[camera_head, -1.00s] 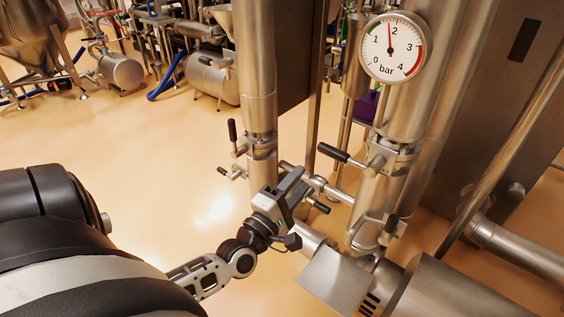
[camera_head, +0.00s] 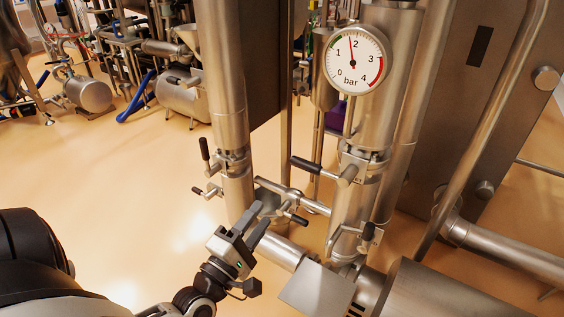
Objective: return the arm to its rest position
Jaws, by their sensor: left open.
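My left gripper (camera_head: 255,229) is in the lower middle of the head view. Its jaws are open with nothing between them. It is in front of the lower left pipe and beside the horizontal cross pipe with black-handled valves (camera_head: 292,197); whether it touches them I cannot tell. My left arm reaches up to it from the bottom edge, its forearm partly cut off by the frame. My right gripper is not in view.
Two upright steel pipes, left (camera_head: 222,85) and right (camera_head: 371,130), carry black-handled valves. A round pressure gauge (camera_head: 355,59) sits on the right pipe. A steel housing (camera_head: 440,290) fills the lower right. Open floor (camera_head: 110,170) lies to the left.

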